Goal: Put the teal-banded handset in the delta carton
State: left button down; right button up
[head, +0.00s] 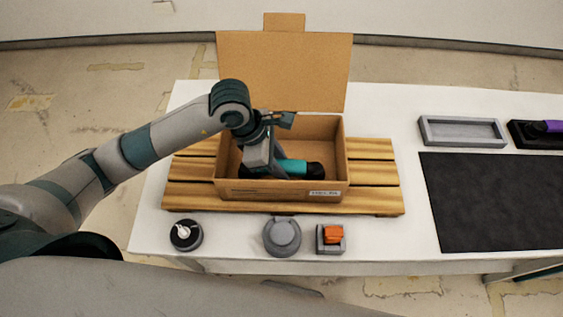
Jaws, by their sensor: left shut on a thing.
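The teal-banded handset (293,167) is black with a teal middle and lies low inside an open cardboard carton (333,150). The carton's lid stands up at the back, and a small label (324,193) on its front is too small to read. My left gripper (268,165) reaches down into the carton and is shut on the handset near its left part. The gripper hides part of the handset, and I cannot tell whether the handset touches the carton floor. My right gripper is not in view.
The carton stands on a wooden pallet (375,175) on a white table (200,97). In front are a black dial (186,235), a grey round device (282,237) and an orange item (333,235) in a holder. At right are an empty grey tray (462,132), a purple-banded handset (545,127) and a black mat (495,200).

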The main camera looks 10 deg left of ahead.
pick_arm(q)
jog(key=shift+f, duration=0.1)
jog(key=c, duration=1.4)
grip_release()
jog(key=shift+o, duration=0.2)
